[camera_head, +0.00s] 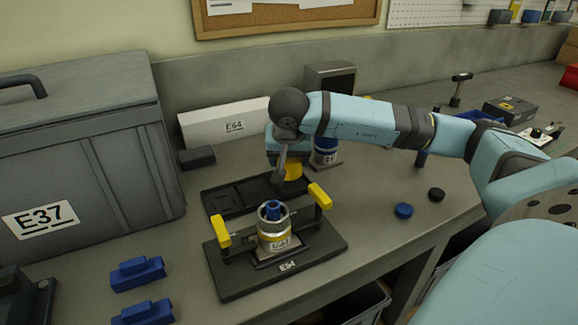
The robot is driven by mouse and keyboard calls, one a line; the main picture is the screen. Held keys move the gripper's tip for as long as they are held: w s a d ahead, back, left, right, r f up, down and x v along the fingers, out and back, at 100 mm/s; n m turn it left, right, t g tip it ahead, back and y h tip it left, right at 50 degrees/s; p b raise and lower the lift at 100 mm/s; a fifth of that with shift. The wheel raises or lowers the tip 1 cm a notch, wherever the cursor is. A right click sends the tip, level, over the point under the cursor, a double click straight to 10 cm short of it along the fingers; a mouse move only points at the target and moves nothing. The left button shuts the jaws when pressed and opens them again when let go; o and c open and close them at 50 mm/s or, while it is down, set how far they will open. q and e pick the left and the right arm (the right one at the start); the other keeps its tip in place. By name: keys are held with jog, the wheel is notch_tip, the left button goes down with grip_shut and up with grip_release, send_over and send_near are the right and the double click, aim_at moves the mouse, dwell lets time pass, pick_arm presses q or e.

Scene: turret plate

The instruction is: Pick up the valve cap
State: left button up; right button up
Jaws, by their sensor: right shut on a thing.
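My right gripper (281,172) is over the bench, just behind the clamp fixture, pointing down. A yellow rounded piece (293,172), which looks like the valve cap, is at its fingertips, and the gripper is shut on it. The fingers and arm partly hide this piece. Below and in front, a metal cylinder with a yellow band (274,238) stands upright in the dark fixture plate (231,281), with a blue stem in its open top. Yellow-handled clamps (320,196) flank it. My left gripper is not in view.
A dark shallow tray (222,200) lies behind the fixture. A blue-banded cylinder (326,156) stands behind the gripper. A blue cap (403,210) and a black cap (436,194) lie at right. A large grey case (85,150) fills the left. Blue blocks (138,273) lie front left.

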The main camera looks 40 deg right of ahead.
notch_tip(320, 180, up, 22)
jog(key=p, duration=0.6)
dwell(0.4)
jog(key=shift+a+f, duration=0.1)
jog(key=shift+f, duration=0.1)
